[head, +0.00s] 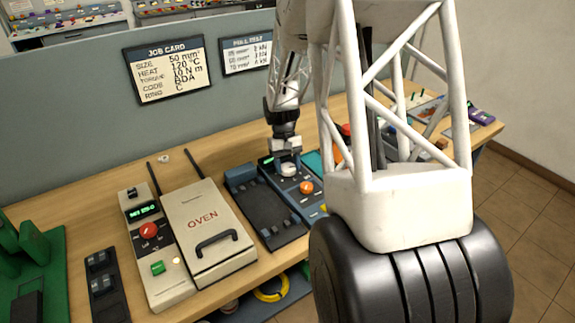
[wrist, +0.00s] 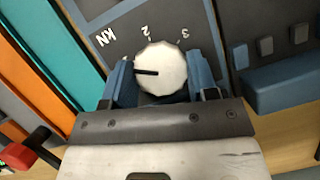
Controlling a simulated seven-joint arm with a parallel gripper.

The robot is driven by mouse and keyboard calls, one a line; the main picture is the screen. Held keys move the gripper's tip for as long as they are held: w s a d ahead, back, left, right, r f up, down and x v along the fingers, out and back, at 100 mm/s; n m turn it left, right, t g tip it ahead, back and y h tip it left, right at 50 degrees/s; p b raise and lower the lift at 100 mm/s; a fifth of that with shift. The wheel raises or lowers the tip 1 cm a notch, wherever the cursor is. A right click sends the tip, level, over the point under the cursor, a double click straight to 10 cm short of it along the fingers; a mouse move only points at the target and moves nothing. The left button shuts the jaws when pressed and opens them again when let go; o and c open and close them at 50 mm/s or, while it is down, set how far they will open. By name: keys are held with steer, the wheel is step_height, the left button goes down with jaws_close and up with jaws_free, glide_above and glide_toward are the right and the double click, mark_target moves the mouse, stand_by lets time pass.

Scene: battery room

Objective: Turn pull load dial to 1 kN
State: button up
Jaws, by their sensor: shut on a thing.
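The pull load dial (wrist: 172,66) is a round white faceted knob with a black pointer line. In the head view my gripper (head: 287,160) reaches down onto the white dial (head: 288,170) at the far end of the dark pull tester (head: 311,202).
An orange knob (head: 306,188) sits on the tester just in front of the dial. A dark tray-like unit (head: 268,212) and the oven (head: 207,230) stand to the left. A job card (head: 167,69) and a pull test card (head: 246,54) hang behind. My arm hides part of the bench's right side.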

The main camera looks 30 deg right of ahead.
steer(key=o, duration=0.9)
steer(key=shift+w+r, duration=0.1)
steer(key=shift+r, duration=0.05)
steer(key=shift+v, duration=3.75)
